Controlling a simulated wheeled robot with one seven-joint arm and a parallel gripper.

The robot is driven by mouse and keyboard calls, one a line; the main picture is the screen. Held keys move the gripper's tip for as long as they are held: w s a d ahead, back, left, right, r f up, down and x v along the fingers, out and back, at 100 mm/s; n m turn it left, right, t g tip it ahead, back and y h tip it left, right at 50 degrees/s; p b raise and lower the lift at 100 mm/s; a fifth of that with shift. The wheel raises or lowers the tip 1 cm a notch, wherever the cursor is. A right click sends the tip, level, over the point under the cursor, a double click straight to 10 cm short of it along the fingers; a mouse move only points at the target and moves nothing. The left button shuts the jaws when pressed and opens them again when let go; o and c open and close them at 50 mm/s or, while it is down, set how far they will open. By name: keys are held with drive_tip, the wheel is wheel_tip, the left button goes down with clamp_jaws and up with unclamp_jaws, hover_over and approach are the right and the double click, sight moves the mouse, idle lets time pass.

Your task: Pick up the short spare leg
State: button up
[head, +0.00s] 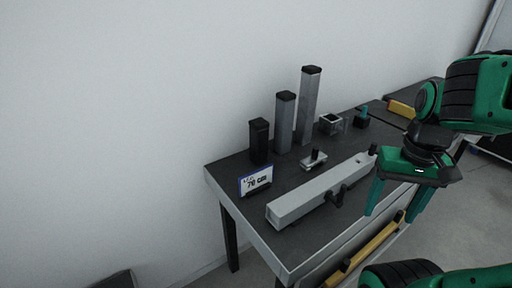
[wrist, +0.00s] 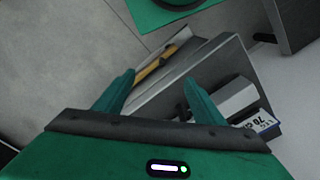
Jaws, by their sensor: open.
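Three upright legs with black caps stand in a row by the wall on the dark table (head: 226,172). The shortest is a nearly black post (head: 259,143), at the left end. A medium grey leg (head: 285,123) stands beside it, and a tall grey leg (head: 308,107) is at the right. My gripper (head: 392,216) is open and empty, fingers down, at the table's front right side, well apart from the legs. The wrist view shows its two green fingers (wrist: 159,78) spread apart; I cannot make out the upright legs there.
A long pale beam (head: 317,193) lies across the table between my gripper and the legs. A "70 cm" sign (head: 256,181) stands at the left front. A small clamp-like part (head: 314,161), a clear box (head: 331,124) and a teal-topped item (head: 361,118) sit behind the beam.

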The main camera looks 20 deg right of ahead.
sight(263, 139)
drive_tip(key=w+a+f+n+t, duration=0.1)
drive_tip(key=w+n, duration=0.1)
drive_tip(key=w, duration=0.4)
drive_tip(key=w+f+n+t, duration=0.2)
drive_tip(key=w, duration=0.5)
drive_tip(key=w+a+f+n+t, duration=0.1)
drive_tip(key=w+n, duration=0.1)
drive_tip(key=w, duration=0.4)
drive_tip(key=shift+w+a+f+y, duration=0.3)
drive_tip(key=shift+w+a, duration=0.05)
drive_tip(key=shift+w, duration=0.05)
drive_tip(key=w+a+n+t+y, duration=0.1)
drive_tip(key=w+a+t, duration=0.2)
drive_tip(key=w, duration=0.4)
drive_tip(key=w+a+f+n+t+y, duration=0.1)
drive_tip(key=w+a+t, duration=0.1)
drive_tip(key=w+a, duration=0.2)
drive_tip(key=w+a+n+t+y, duration=0.1)
drive_tip(key=w+a+t, duration=0.2)
drive_tip(key=w, duration=0.7)
drive_tip(key=shift+w+a+f+n+t, duration=0.1)
drive_tip(key=shift+w+a+n+t, duration=0.1)
drive_tip(key=shift+a, duration=0.2)
drive_tip(key=shift+w+a+f+n+t, duration=0.1)
drive_tip(key=shift+a+n, duration=0.1)
drive_tip(key=shift+a, duration=0.2)
drive_tip(key=x, duration=0.5)
drive_tip(key=shift+w+a, duration=0.15)
drive_tip(key=shift+w, duration=0.15)
drive_tip(key=shift+x, duration=2.7)
